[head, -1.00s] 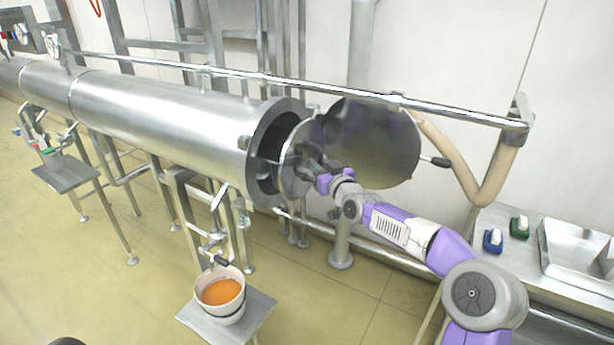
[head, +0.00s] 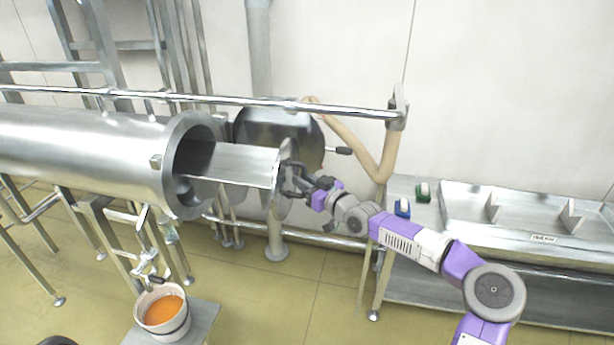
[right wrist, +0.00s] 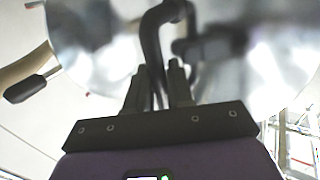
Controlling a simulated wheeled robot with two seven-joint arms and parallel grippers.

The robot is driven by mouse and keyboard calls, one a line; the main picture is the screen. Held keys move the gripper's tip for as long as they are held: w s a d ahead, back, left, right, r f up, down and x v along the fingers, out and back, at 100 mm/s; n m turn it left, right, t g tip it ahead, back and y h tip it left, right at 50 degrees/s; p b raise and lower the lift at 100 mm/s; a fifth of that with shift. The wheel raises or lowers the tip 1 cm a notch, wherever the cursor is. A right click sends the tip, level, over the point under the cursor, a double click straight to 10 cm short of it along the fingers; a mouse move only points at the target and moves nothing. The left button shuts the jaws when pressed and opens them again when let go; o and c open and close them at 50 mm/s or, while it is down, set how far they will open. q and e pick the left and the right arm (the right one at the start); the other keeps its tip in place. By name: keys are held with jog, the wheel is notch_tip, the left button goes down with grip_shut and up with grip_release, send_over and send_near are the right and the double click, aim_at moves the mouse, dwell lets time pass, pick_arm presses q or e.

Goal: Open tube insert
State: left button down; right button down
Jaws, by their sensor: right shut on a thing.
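The large steel tube (head: 90,142) lies horizontally at the left of the head view, its flanged right end open. A flat metal insert (head: 238,165) sticks out of that opening, with a round end plate (head: 284,178) at its outer end. My right gripper (head: 292,178) is at the outer face of this plate. In the right wrist view its fingers (right wrist: 158,88) are shut on a dark curved handle (right wrist: 152,40), blurred at the top. The tube's round hinged lid (head: 275,132) stands swung open behind the insert. My left gripper does not show.
A bucket of orange liquid (head: 162,312) sits on a small stand under a valve. A steel rail (head: 230,103) runs above the tube, with a beige hose (head: 365,150) at its right. A steel bench (head: 440,225) at the right bears trays and blue and green items.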

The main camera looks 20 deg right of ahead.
jog(key=shift+f, duration=0.1)
jog(key=c, duration=1.2)
grip_release()
jog(key=shift+s+d, duration=0.1)
jog(key=shift+o, duration=0.2)
jog(key=p+v, duration=0.1)
jog(key=v, duration=0.6)
jog(key=shift+s, duration=0.3)
jog(key=shift+d, duration=0.1)
jog(key=s+a+f+m+g, duration=0.1)
jog(key=s+a+f+g, duration=0.25)
jog(key=a+f, duration=0.5)
jog(key=s+a+f+m+g+y, duration=0.1)
jog(key=s+a+f+m+g, duration=0.25)
jog(key=f, duration=0.75)
jog(key=s+a+f+g, duration=0.2)
jog(key=s+a+f, duration=0.3)
jog(key=a+f, duration=0.4)
jog(key=s+d+f+m+g+h, duration=0.1)
jog(key=s+f+g+h, duration=0.1)
jog(key=s+f, duration=0.5)
jog(key=s+d+f+m+g+h, duration=0.1)
jog(key=s+f+g, duration=0.4)
jog(key=s, duration=0.9)
notch_tip(320, 180, down, 3)
jog(key=shift+d+r+m+h, duration=0.1)
jog(key=shift+d+m+h, duration=0.35)
jog(key=shift+d, duration=0.1)
